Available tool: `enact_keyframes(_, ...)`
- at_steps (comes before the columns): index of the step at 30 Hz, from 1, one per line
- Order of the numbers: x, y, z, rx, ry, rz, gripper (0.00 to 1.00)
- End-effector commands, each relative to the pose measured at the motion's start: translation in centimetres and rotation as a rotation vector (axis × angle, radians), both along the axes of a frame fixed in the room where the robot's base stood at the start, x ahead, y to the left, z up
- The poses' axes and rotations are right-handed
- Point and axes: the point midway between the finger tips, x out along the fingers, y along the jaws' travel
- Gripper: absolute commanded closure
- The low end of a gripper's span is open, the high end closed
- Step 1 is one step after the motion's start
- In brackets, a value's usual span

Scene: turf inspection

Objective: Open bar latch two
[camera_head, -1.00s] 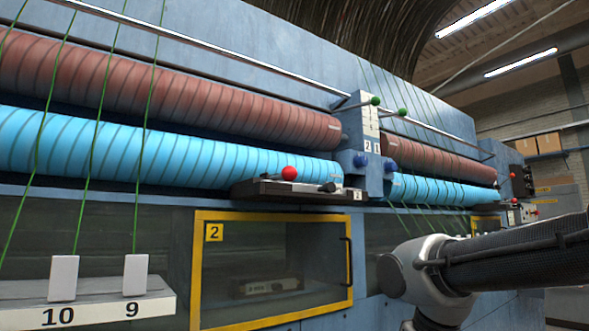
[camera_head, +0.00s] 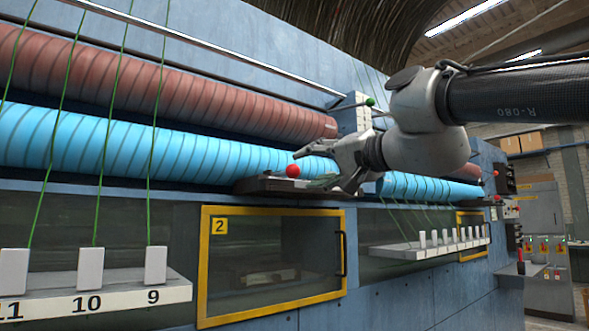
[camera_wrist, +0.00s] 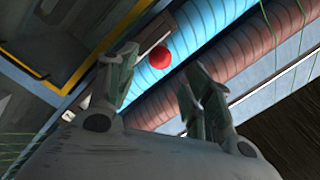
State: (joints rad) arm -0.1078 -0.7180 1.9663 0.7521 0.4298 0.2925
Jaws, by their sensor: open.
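The bar latch (camera_head: 268,185) is a dark flat bar with a red ball knob (camera_head: 293,171), mounted above the yellow-framed door labelled 2 (camera_head: 203,262). My gripper (camera_head: 318,164) is at the right end of the latch, its fingers close to the red knob; I cannot tell whether they touch it. In the wrist view the red knob (camera_wrist: 160,57) shows between and beyond the two open fingers (camera_wrist: 158,88), and nothing is held. The right part of the latch is hidden behind my gripper in the head view.
Blue rollers (camera_head: 130,145) and red rollers (camera_head: 170,90) run behind the latch. Another shelf (camera_head: 400,252) is at right.

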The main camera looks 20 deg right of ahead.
Motion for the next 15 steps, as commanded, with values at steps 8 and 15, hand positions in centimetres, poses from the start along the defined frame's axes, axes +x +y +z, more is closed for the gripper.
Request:
enact_keyframes(8, 3.8, 2.0, -0.1, -0.005, 0.000, 0.008, 0.49)
enact_keyframes(15, 5.9, 2.7, 0.0, -0.004, -0.003, 0.004, 0.49)
